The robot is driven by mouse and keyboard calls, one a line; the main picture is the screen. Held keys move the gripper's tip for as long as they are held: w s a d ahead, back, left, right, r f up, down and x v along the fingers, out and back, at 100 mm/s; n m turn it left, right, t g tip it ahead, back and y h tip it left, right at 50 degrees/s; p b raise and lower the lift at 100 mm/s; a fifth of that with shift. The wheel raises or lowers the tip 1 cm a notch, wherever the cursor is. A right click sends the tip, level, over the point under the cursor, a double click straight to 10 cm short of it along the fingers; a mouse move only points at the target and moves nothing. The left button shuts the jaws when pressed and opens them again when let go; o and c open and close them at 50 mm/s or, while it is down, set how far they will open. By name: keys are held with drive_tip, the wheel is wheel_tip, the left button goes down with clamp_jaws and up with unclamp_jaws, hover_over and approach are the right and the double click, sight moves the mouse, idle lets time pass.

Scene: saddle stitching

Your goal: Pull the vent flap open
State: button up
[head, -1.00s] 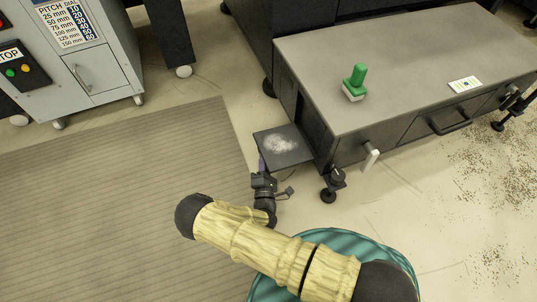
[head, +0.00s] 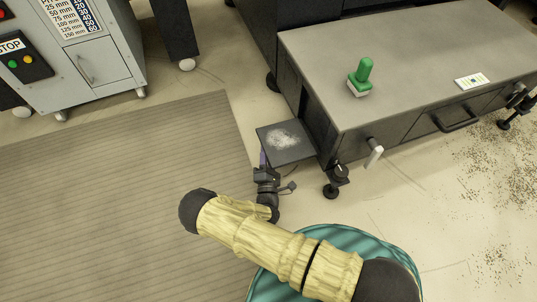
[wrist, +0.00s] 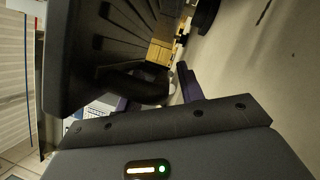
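The vent flap (head: 303,153) is a dark square panel with a whitish dusty patch. It stands out from the left end of the grey cabinet. My gripper (head: 263,160) is at its near left edge, its purple fingers small in the head view. In the wrist view, the slotted dark panel (wrist: 85,70) fills the upper left, with a rounded dark piece, perhaps a handle, at its lower edge. One purple finger (wrist: 188,84) stands to the right of that piece with a gap; the other is mostly hidden behind it. The fingers look apart.
The cabinet top (head: 420,60) carries a green-handled stamp (head: 362,75) and a white card (head: 472,81). A white-handled lever (head: 374,152) and levelling foot (head: 332,190) stick out near the flap. A ribbed mat (head: 120,180) lies left. Grit is scattered on the floor at right.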

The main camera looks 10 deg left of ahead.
sight(267, 148)
wheel_tip(267, 148, up, 10)
drive_tip(key=p, duration=0.7)
drive_tip(key=shift+w+f, duration=0.1)
drive_tip(key=shift+r, duration=0.2)
drive_tip(key=shift+a, duration=0.1)
drive_tip(key=shift+s+f, duration=0.1)
drive_tip(key=shift+s, duration=0.1)
